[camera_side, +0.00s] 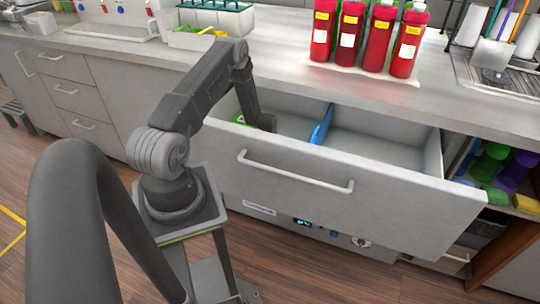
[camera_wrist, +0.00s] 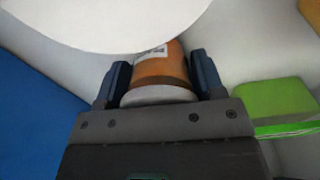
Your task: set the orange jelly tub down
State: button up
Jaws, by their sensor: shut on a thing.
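The orange jelly tub (camera_wrist: 160,70) shows in the wrist view, with a pale end towards me and a printed label on its far part. My gripper (camera_wrist: 160,78) is shut on it, one dark finger on each side. In the side view my gripper (camera_side: 266,123) is down inside the left part of the open drawer (camera_side: 330,185), left of the blue divider (camera_side: 322,125). The tub is hidden there by the drawer front and my arm. I cannot tell whether the tub touches the drawer floor.
A green item (camera_wrist: 274,100) lies right of the tub in the wrist view; a large white round shape (camera_wrist: 90,20) covers the upper left. The blue divider stands at the left. The drawer's right compartment (camera_side: 375,147) looks empty. Red bottles (camera_side: 365,40) stand on the counter behind.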

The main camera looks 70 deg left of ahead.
jog(key=shift+f, duration=0.15)
jog(key=o, duration=1.1)
jog(key=r, duration=0.4)
jog(key=s+d+r, duration=0.1)
jog(key=r, duration=0.8)
jog(key=shift+s+d, duration=0.2)
jog(key=shift+d, duration=0.2)
jog(key=shift+r, duration=0.3)
jog(key=shift+c, duration=1.4)
